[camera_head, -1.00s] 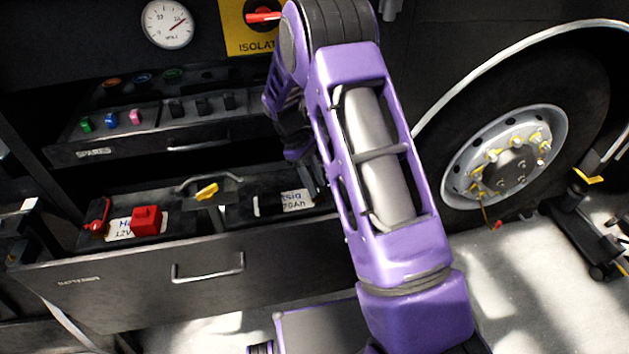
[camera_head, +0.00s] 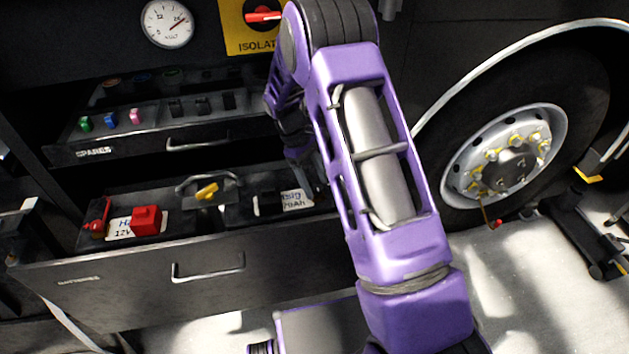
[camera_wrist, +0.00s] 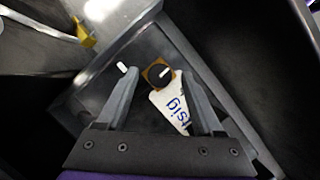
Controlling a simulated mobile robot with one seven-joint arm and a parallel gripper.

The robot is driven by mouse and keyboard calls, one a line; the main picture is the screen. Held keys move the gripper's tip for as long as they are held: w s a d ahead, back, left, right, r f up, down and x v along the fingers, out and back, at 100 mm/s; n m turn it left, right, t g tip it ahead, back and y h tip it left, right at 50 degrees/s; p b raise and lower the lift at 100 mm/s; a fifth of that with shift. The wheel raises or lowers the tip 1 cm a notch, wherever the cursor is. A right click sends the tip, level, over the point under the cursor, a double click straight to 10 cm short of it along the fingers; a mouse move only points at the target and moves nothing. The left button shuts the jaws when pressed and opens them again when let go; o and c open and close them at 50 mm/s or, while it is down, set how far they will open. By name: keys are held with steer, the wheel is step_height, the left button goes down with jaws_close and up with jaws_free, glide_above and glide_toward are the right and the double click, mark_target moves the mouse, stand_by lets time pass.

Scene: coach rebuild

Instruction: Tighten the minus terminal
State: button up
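The minus terminal looks like a black round knob with a pale line on its top, set on a brown square plate (camera_wrist: 150,68) in the wrist view. A white dash mark lies to its left. A white label with blue lettering (camera_wrist: 168,108) is just below it. My gripper (camera_wrist: 158,77) is open, with one finger on each side of the knob in the picture; I cannot tell whether they touch it. In the head view the right battery (camera_head: 236,213) sits in the open drawer (camera_head: 130,278). My arm hides its right end, the terminal and my fingertips.
The left battery has a red cap (camera_head: 146,219) and a red part (camera_head: 100,214). A yellow piece (camera_head: 207,191) sits by a handle between the batteries. The spares drawer (camera_head: 150,142) is above.

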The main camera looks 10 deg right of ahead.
steer(key=shift+r, duration=0.1)
steer(key=p+v, duration=0.1)
steer(key=v, duration=1.6)
steer(key=shift+a+p, duration=0.2)
steer(key=shift+p, duration=0.1)
steer(key=shift+w, duration=0.1)
